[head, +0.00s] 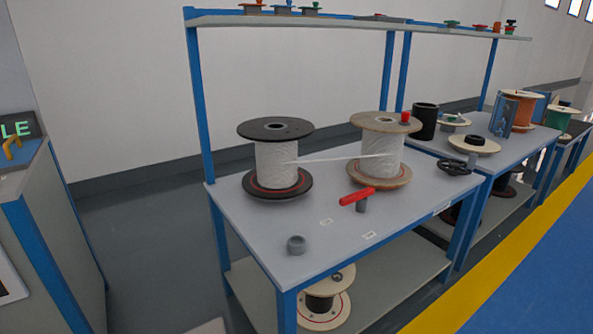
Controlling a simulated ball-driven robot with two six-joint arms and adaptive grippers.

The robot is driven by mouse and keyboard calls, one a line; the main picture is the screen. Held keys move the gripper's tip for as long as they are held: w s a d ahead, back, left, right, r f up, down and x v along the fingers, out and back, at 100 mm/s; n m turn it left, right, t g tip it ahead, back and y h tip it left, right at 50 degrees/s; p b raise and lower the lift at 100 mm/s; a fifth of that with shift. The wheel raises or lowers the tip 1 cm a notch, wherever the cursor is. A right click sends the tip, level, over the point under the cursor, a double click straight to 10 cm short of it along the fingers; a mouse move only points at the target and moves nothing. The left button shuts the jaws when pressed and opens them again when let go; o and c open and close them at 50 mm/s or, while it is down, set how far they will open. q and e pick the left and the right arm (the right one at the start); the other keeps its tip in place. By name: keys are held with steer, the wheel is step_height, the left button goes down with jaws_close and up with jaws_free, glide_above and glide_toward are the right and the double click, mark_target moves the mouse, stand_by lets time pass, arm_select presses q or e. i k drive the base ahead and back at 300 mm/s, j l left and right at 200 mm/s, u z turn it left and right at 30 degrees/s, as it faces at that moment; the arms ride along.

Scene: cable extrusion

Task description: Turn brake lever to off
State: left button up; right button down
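A red lever (357,196) sits on a short grey post (361,206) on the workbench top, in front of the two spools. It lies nearly level, its handle pointing left and slightly toward the front. Two small white labels lie on the bench near it, one left (327,221) and one right (370,235); their text is too small to read. Neither of my grippers is in view.
A black-flanged spool (276,160) and a tan-flanged spool (381,150) stand on the workbench (270,225), a white cable strung between them. A grey ring (296,245) sits near the front left, a black handwheel (454,167) at right. A shelf (330,20) runs above.

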mark_target(361, 196)
steer(key=i+l+u, duration=0.9)
steer(key=i+l, duration=0.05)
steer(key=i, duration=0.05)
